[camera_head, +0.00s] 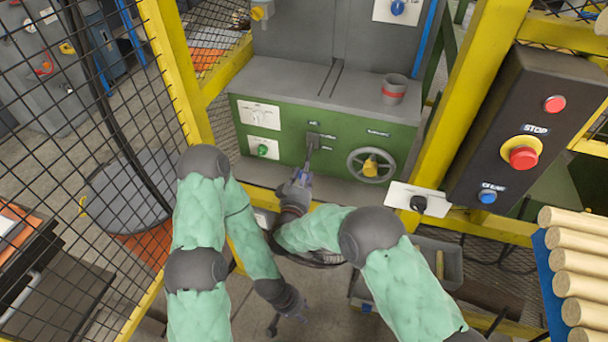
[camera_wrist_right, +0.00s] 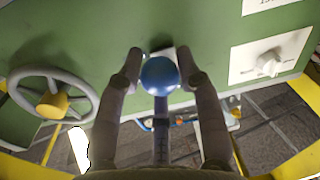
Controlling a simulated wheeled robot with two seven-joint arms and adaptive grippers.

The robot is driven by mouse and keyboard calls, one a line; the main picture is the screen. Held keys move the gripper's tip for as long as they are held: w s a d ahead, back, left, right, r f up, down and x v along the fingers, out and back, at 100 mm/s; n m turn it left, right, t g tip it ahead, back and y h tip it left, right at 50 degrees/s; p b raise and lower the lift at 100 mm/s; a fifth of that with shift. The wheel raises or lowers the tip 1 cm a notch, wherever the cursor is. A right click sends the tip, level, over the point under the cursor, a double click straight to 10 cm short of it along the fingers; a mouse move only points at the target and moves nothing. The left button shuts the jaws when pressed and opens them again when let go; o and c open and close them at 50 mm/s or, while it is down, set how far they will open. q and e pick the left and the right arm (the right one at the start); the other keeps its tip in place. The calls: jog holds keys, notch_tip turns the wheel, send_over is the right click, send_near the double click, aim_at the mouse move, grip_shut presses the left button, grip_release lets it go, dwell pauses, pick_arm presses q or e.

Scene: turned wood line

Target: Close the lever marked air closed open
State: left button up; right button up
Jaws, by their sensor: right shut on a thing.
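The lever (camera_head: 312,142) stands out from the green machine front, beside small dark labels too small to read. In the right wrist view its blue ball knob (camera_wrist_right: 160,75) sits between the fingers of my right gripper (camera_wrist_right: 158,58). My right gripper (camera_head: 301,178) is shut on the lever at its knob end; in the head view the gripper hides the knob. My left gripper (camera_head: 296,312) hangs low over the floor, away from the lever; its finger opening is too small to judge.
A grey handwheel (camera_head: 370,165) with a yellow hub is right of the lever. A green knob (camera_head: 262,150) is to its left. A cup (camera_head: 394,88) stands on the machine's ledge. A control box with a red stop button (camera_head: 523,158) and yellow posts (camera_head: 478,80) flank the right side.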

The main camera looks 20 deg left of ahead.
jog(key=shift+s+f, duration=0.1)
jog(key=shift+f, duration=0.25)
grip_shut()
